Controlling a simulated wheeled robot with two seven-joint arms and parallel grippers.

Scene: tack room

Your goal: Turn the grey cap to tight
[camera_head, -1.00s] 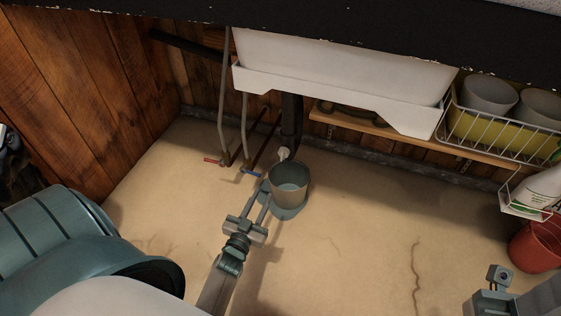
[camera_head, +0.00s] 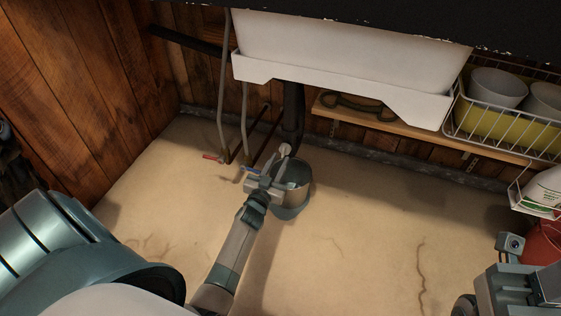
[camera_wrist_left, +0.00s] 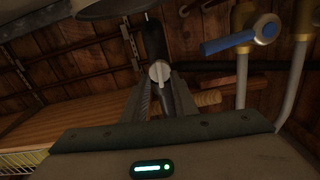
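The grey cap (camera_head: 284,150) is a small light knob at the black drain pipe (camera_head: 293,115) under the white sink. In the left wrist view the cap (camera_wrist_left: 160,72) shows between the tips of my left gripper (camera_wrist_left: 161,92), whose two fingers stand apart. I cannot tell whether they touch it. In the head view my left gripper (camera_head: 272,165) reaches up just short of the cap, beside the grey bucket, and its tips are hard to make out. My right gripper (camera_head: 508,284) is at the lower right, its fingers not clearly visible.
The grey bucket (camera_head: 292,187) stands on the floor below the cap. Pipes with a blue handle (camera_wrist_left: 240,38) and a red handle (camera_head: 212,157) are left of it. The white sink (camera_head: 340,70) overhangs. A shelf (camera_head: 400,128) and a wire basket (camera_head: 500,130) are at right.

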